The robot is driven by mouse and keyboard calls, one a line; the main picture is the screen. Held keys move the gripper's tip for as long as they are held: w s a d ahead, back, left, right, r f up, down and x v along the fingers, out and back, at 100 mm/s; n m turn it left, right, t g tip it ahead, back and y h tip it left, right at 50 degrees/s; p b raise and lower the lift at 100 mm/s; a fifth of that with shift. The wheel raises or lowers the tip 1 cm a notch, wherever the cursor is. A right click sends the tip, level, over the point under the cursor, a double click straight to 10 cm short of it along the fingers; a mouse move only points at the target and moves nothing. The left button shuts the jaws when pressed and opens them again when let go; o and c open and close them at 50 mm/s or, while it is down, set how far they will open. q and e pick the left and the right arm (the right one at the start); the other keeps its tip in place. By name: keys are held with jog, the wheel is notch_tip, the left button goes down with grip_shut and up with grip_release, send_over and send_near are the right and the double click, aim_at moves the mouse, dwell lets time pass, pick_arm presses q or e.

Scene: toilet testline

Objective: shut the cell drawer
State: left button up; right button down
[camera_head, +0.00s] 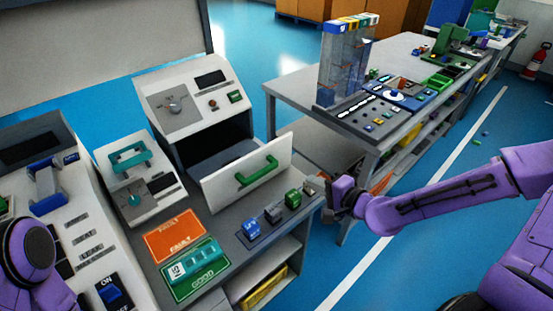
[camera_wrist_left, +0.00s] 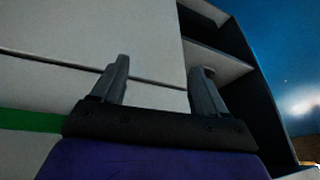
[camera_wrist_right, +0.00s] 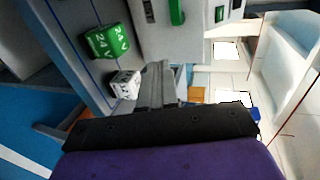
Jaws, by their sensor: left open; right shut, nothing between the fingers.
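The cell drawer (camera_head: 222,194) stands pulled out of the white tester cabinet (camera_head: 196,82), its white front facing the bench's front edge. A green bar handle (camera_head: 258,173) is on that front. The dark drawer interior shows behind it. My right gripper (camera_head: 328,188) is shut and empty, to the right of the drawer front and apart from it, near the bench corner. Its closed fingers also show in the right wrist view (camera_wrist_right: 157,82). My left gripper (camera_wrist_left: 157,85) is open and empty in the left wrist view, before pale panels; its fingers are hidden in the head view.
Small blue, grey and green blocks (camera_head: 293,199) stand in a row on the bench below the drawer front. Orange FAULT (camera_head: 174,240) and green GOOD trays lie to their left. A second table (camera_head: 285,88) stands behind right, with blue floor between.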

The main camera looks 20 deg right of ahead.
jog(key=b+x, duration=0.1)
jog(key=x, duration=0.7)
jog(key=shift+w+a+f, duration=0.1)
jog(key=shift+a+f, duration=0.15)
jog(key=w, duration=0.1)
jog(key=w+a, duration=0.1)
jog(key=w, duration=0.1)
jog(key=shift+w+a, duration=0.2)
jog(key=shift+w, duration=0.15)
jog(key=shift+w+a+p, duration=0.15)
jog(key=shift+w+p, duration=0.15)
jog(key=shift+w, duration=0.25)
